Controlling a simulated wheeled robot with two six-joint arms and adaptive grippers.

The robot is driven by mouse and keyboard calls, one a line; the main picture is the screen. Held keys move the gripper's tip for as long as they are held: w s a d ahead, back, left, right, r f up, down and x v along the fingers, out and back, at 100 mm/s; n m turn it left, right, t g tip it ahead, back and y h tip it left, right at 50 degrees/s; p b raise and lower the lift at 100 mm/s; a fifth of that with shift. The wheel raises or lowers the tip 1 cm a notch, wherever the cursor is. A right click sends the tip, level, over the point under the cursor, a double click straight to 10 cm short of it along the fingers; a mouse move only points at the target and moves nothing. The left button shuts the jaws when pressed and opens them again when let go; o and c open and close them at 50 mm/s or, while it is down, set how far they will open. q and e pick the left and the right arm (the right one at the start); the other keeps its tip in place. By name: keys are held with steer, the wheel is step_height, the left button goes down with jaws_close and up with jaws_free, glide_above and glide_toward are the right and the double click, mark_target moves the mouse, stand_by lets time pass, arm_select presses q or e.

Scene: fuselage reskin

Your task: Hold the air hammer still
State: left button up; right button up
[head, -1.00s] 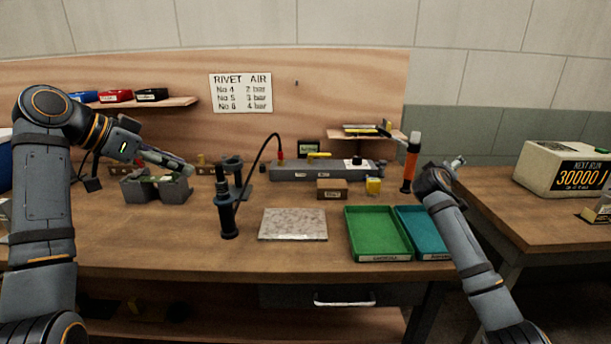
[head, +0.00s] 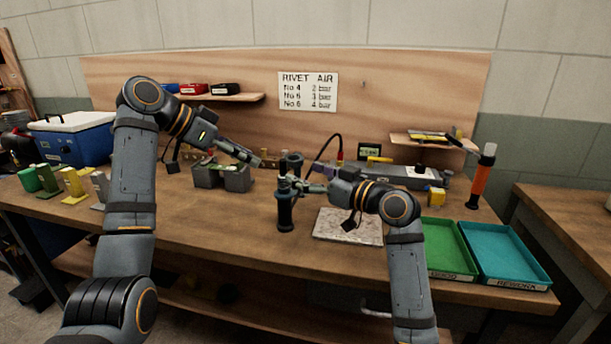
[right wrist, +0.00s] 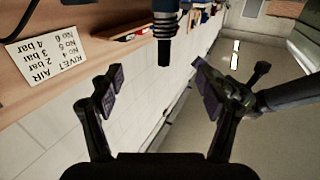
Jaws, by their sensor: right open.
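The air hammer (head: 285,212) is a dark upright tool standing on the bench, with a dark hose curving up behind it. My right gripper (head: 308,186) is at its upper part, from the right. In the right wrist view the tool (right wrist: 165,28) shows at the top middle, beyond the two spread fingers of the right gripper (right wrist: 160,88), which are open and empty. My left gripper (head: 254,161) hangs above the grey block fixture (head: 237,181), left of the air hammer; its finger gap is too small to tell.
A speckled flat plate (head: 345,226) lies right of the air hammer, partly behind my right arm. A green tray (head: 450,250) and a teal tray (head: 505,255) sit at the right. An orange-handled tool (head: 481,178) stands behind them. A blue cooler (head: 72,142) stands at the left.

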glide_toward(284, 195)
steer(key=w, duration=0.1)
steer(key=w+a, duration=0.1)
steer(key=w, duration=0.1)
steer(key=shift+w+a, duration=0.35)
steer(key=shift+a, duration=0.05)
steer(key=x, duration=0.4)
steer(key=f+x, duration=0.1)
steer(key=x, duration=0.2)
steer(key=shift+w+a, duration=0.1)
steer(key=shift+a, duration=0.05)
arm_select(q)
steer(key=shift+d, duration=0.1)
arm_select(e)
steer(key=shift+r, duration=0.1)
steer(key=shift+c, duration=0.5)
arm_select(q)
steer(key=shift+c, duration=0.3)
arm_select(e)
jaws_close()
arm_select(q)
steer(key=shift+c, duration=0.4)
